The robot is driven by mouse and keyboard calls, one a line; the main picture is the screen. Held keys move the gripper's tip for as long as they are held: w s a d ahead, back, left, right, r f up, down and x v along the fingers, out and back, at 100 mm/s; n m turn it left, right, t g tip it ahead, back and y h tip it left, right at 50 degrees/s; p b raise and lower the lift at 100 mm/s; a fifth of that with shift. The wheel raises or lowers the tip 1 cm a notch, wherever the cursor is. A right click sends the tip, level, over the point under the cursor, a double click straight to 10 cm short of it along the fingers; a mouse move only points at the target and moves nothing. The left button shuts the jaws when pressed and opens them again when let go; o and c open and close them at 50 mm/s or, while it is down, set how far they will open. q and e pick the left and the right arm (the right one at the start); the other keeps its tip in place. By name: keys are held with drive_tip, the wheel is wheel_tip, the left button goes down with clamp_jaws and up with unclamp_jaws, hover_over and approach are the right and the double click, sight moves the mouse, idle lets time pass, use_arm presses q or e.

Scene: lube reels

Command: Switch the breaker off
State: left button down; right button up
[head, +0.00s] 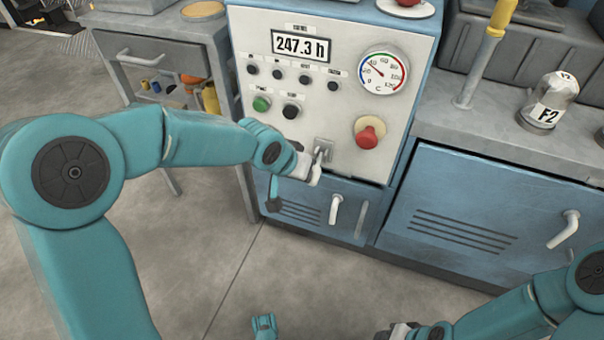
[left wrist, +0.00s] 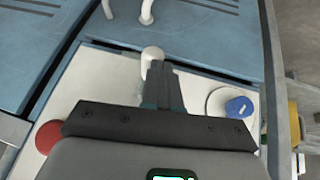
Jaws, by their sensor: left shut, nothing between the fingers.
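The breaker (head: 323,147) is a small grey plate with a lever, low on the light front panel of the blue cabinet. A white rounded tip (head: 316,173) shows just below it, apparently the lever's end. My left gripper (head: 304,166) is shut and empty, right beside this tip from the left. In the left wrist view the shut fingers (left wrist: 158,78) lie close against the white tip (left wrist: 152,54); I cannot tell if they touch. The fingers hide part of the lever there. My right gripper (head: 398,331) is only partly visible at the bottom edge.
A red knob (head: 368,137) sits right of the breaker, and a gauge (head: 383,72) and display (head: 300,45) above. Black and green buttons are at the upper left. White door handles (head: 335,208) stick out below. A blue knob (left wrist: 240,106) shows in the left wrist view.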

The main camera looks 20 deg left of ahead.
use_arm(q)
drive_tip(key=shift+r, duration=0.25)
use_arm(e)
drive_tip(key=shift+r, duration=0.25)
use_arm(q)
drive_tip(key=shift+r+p, duration=0.65)
use_arm(e)
drive_tip(key=shift+r, duration=0.4)
